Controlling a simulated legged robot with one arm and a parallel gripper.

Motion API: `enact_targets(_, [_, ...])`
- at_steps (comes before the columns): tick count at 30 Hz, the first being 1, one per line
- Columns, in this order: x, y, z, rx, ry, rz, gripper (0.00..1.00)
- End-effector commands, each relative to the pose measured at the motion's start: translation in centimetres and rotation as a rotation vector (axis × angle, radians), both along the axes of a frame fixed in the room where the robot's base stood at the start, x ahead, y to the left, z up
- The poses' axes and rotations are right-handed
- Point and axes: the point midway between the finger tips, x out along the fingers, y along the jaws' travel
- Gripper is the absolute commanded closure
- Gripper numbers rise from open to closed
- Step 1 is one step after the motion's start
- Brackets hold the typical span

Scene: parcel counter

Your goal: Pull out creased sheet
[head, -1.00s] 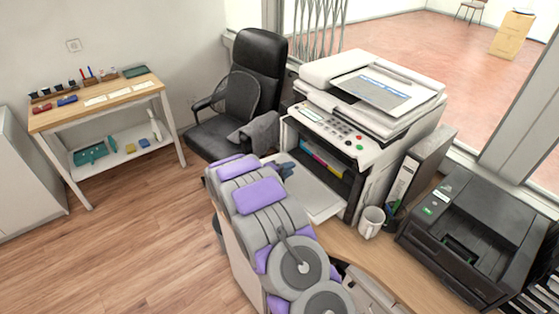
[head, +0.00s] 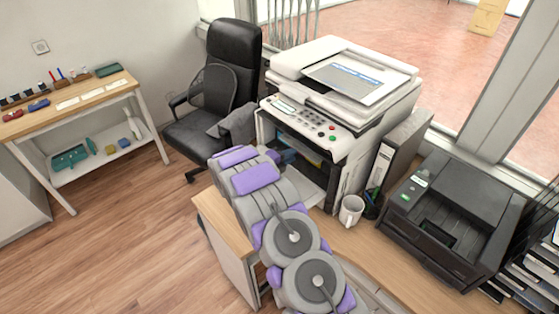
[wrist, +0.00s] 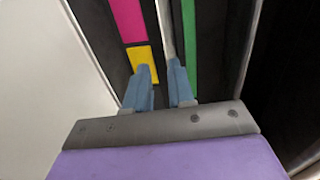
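The multifunction printer (head: 350,115) stands on the desk, its front open onto a dark bay. My gripper (wrist: 160,68) reaches into this bay; in the head view my arm mostly hides it. In the wrist view its two blue-grey fingers are a little apart, with a narrow dark gap between them. A pale, thin strip (wrist: 165,28) runs down to the fingertips, close to the right one. It may be the creased sheet seen edge-on, but I cannot tell for sure. No other creased paper shows. A flat printed sheet (head: 345,80) lies on the printer's top.
Inside the bay are magenta (wrist: 128,18), yellow (wrist: 142,62) and green (wrist: 190,45) parts. A pale panel (wrist: 45,90) lies along the left. A mug (head: 351,211), binder (head: 397,150) and black printer (head: 455,215) stand to the right. A chair (head: 225,90) stands behind left.

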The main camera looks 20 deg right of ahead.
Motion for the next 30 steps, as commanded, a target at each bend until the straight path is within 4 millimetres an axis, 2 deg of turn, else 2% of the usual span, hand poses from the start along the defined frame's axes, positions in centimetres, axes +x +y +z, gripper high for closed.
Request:
enact_targets(18, [1.8,-4.4,0.0,0.0,-0.002,0.004,0.77])
enact_targets(27, [1.8,-3.9,0.2,-0.007,-0.001,0.004,0.77])
enact_targets(30, [1.8,-3.7,0.2,-0.009,-0.002,0.004,0.85])
